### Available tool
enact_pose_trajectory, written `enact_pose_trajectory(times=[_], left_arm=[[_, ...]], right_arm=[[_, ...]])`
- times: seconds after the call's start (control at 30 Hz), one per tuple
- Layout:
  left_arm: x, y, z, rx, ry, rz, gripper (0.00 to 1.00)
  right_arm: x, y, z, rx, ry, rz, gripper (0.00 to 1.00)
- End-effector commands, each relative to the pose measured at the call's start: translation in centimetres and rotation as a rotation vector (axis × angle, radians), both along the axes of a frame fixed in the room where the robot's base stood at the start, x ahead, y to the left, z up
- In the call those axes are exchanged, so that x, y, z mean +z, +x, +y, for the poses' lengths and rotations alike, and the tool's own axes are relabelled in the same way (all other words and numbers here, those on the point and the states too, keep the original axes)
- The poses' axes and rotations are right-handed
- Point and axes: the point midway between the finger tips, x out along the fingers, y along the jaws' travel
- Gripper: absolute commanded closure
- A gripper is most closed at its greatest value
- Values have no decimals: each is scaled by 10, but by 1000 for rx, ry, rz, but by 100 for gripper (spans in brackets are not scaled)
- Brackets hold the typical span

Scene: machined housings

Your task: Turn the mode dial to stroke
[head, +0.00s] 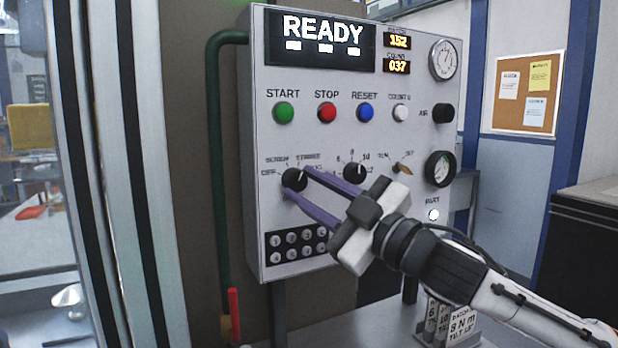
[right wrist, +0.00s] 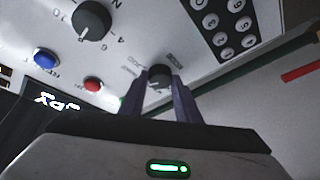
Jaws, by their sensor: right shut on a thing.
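The mode dial (head: 293,179) is a black round knob at the lower left of the white control panel. Labels OFF, SCREW and STROKE stand around it, and another to the right is partly covered. My right gripper (head: 296,181) reaches in from the lower right with its two purple fingers shut on the dial, one on each side. The right wrist view shows the dial (right wrist: 159,78) between the fingertips. I cannot tell for certain which label its mark points at. My left gripper is not in view.
A second, numbered knob (head: 354,172) sits just right of the dial, close to my upper finger. A small switch (head: 403,169) is farther right. Start, stop and reset buttons (head: 326,113) are above; a keypad (head: 298,243) is below. The display (head: 321,40) reads READY.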

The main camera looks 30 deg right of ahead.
Motion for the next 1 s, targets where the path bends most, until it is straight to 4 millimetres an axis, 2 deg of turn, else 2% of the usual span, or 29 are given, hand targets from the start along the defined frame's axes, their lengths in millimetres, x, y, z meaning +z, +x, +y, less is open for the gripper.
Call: enact_pose_trajectory(times=[0.13,0.67,0.7,0.77,1.0], left_arm=[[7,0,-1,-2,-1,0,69],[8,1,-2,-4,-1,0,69],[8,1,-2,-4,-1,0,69],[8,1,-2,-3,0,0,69],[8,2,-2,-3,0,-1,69]], right_arm=[[2,0,-1,0,-41,3,93],[1,0,-1,-1,-63,4,93],[1,0,-1,-1,-63,3,64],[1,0,-1,-1,-63,4,54],[1,0,-1,-1,-63,3,52]])
